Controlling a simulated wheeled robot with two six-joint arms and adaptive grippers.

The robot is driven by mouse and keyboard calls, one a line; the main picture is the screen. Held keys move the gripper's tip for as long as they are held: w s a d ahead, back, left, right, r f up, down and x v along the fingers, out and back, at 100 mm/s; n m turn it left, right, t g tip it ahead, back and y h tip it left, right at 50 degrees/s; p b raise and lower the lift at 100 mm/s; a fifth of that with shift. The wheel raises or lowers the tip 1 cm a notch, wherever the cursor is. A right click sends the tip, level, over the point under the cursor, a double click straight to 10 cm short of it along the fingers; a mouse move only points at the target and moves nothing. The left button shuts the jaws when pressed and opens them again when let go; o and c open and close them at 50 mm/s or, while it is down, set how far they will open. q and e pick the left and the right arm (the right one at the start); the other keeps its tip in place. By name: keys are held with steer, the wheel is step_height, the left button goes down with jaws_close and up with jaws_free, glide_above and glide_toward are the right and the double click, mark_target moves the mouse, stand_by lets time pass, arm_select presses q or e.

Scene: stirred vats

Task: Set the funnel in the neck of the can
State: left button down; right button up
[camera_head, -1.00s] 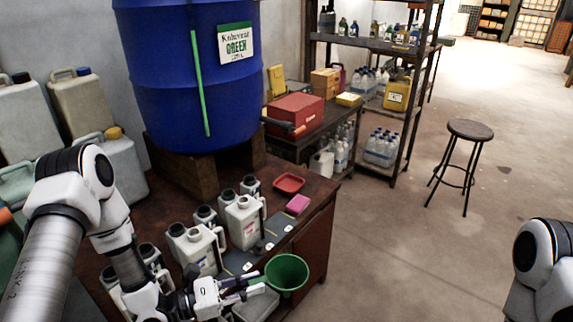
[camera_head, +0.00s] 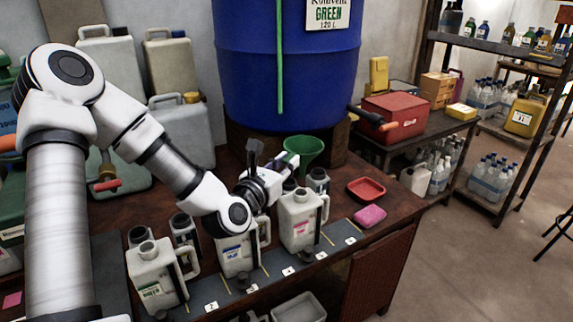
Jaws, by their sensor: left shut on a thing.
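My left gripper (camera_head: 284,166) is shut on the green funnel (camera_head: 305,148), which it holds wide mouth up above the bench. A blue-labelled can (camera_head: 232,258) and a green-labelled can (camera_head: 152,277) stand to the left in the front row. Smaller grey cans (camera_head: 318,181) stand behind. My right gripper is out of view.
The blue vat (camera_head: 288,75) stands close behind the funnel. A red dish (camera_head: 366,189) and pink sponge (camera_head: 370,216) lie right of the cans. A numbered dark strip (camera_head: 268,290) runs along the front. A grey bin (camera_head: 299,308) sits below.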

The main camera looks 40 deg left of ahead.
arm_select(q)
step_height(320, 180, down, 8)
steer(key=b, duration=0.7)
steer(key=shift+f, duration=0.2)
steer(key=shift+s+b, duration=0.25)
steer(key=shift+b, duration=0.05)
steer(key=shift+f+b, duration=0.45)
steer(key=shift+b, duration=0.1)
stand_by(0.5)
steer(key=c, duration=1)
jaws_free()
steer(key=shift+r, duration=0.1)
